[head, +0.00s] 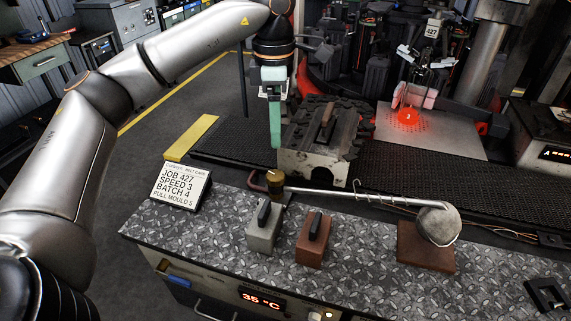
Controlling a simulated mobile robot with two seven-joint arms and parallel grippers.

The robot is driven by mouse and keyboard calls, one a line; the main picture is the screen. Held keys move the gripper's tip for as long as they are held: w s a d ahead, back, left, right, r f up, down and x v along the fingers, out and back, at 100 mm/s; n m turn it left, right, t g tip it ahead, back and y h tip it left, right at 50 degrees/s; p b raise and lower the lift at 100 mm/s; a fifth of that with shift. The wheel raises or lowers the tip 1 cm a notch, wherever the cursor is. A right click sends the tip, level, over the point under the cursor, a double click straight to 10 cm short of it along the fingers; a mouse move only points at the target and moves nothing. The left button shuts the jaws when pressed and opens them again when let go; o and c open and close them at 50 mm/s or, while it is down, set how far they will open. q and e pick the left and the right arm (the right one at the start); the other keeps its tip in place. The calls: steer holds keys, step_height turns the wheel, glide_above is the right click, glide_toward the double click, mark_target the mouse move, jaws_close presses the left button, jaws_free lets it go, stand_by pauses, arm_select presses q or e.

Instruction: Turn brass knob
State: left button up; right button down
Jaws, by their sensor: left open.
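A small brass-coloured knob (275,182) stands at the back edge of the diamond-plate bench, beside a curved red handle (256,181). My left gripper (276,143) comes down from above with green fingers seen nearly edge-on, so the gap between them is hidden. It is open. Its tips are above the knob and look apart from it. The small controls (314,316) on the bench's front panel are partly cut off by the frame. My right gripper is not in view.
The bench (210,229) carries a job card (181,190), a grey block (264,232), a reddish block (312,240) and a long-handled ladle (438,225) on a brown block.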

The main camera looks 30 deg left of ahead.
mark_target(276, 175)
arm_select(q)
step_height(276, 175, down, 12)
steer(key=shift+s+a+f+p, duration=0.1)
steer(key=shift+a+p, duration=0.05)
steer(key=shift+p, duration=0.15)
stand_by(0.3)
jaws_close()
stand_by(0.6)
